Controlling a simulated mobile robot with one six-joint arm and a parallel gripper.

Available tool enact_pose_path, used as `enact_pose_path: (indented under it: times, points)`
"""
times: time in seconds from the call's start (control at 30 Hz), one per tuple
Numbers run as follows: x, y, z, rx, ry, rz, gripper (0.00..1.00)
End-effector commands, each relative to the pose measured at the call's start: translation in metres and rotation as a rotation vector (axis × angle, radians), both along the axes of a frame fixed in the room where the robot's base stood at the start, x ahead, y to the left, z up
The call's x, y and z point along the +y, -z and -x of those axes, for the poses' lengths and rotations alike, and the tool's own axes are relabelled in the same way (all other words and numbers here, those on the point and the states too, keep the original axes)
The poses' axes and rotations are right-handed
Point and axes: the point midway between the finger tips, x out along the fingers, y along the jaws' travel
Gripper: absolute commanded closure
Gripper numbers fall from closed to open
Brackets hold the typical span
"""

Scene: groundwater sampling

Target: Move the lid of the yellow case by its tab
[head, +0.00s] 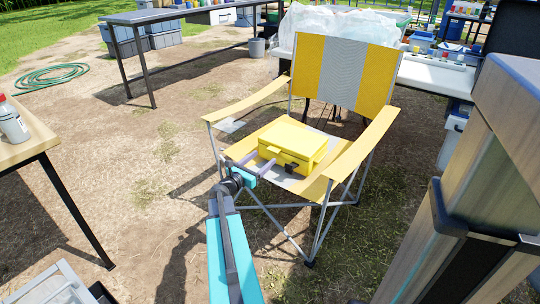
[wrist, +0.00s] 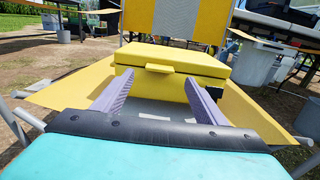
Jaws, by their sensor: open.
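The yellow case (head: 285,152) sits on the seat of a yellow and grey folding chair (head: 345,175). Its lid (wrist: 180,56) looks closed, lying flat on top of the case body (wrist: 165,84). A small yellow tab (wrist: 160,68) sticks out from the middle of the lid's front edge, facing me. My gripper (head: 257,162) is open and empty in front of the case. In the wrist view its two purple fingers (wrist: 156,80) point at the case front, one on each side of the tab. I cannot tell the exact gap to the tab.
The chair's left armrest (head: 245,101) and right armrest (head: 362,150) flank the case, and the backrest (head: 345,72) stands behind it. A wooden table with a bottle (head: 13,122) is at the left. A large metal-sided cabinet (head: 490,170) stands close on the right.

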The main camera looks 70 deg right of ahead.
Motion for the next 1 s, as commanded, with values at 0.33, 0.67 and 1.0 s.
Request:
enact_pose_path:
  times: [0.33,0.67,1.0]
  points:
    - [-0.048,0.002,0.012,-0.001,0.002,0.001,0.34]
    - [-0.063,0.0,0.018,0.001,0.001,0.0,0.34]
    - [-0.063,0.0,0.017,0.001,0.001,0.0,0.51]
